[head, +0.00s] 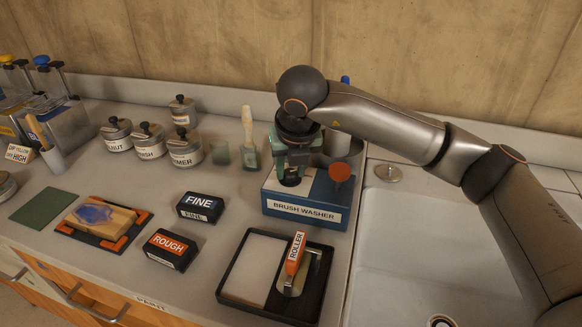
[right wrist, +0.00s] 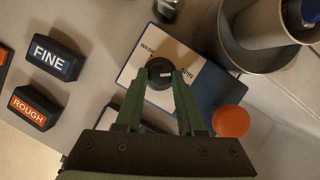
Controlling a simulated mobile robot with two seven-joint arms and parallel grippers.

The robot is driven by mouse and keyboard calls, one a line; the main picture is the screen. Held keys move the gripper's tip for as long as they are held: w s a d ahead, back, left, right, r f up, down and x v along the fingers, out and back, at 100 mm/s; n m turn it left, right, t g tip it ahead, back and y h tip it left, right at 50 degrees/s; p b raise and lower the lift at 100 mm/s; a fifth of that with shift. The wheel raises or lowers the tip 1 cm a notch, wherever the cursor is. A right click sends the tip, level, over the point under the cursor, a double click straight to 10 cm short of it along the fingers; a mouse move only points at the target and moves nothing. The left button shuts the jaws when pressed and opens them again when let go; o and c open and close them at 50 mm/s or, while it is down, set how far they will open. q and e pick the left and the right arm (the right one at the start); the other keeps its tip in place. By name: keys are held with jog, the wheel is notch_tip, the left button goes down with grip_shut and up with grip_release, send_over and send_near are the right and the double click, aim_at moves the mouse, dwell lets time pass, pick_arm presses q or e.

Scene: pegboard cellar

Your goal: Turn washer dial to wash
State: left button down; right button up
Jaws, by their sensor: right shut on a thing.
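The brush washer (head: 280,207) is a blue box with a pale top panel, standing on the counter left of the sink. Its small black dial (right wrist: 159,72) shows in the right wrist view, between the printed words WASH on the left and SPIN on the right. A white mark on the dial points right, toward the SPIN side. My right gripper (head: 290,180) points down over the washer; in the right wrist view its green fingers (right wrist: 160,76) are shut on the dial, one on each side. In the head view the gripper hides the dial. My left gripper is not in view.
A red-orange knob (head: 340,173) and a grey metal container (head: 342,146) are at the washer's right and back. A roller tray (head: 228,297) lies in front, and the FINE block (head: 201,207) and ROUGH block (head: 169,250) lie left. The sink (head: 415,250) is right.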

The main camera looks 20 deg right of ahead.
grip_shut()
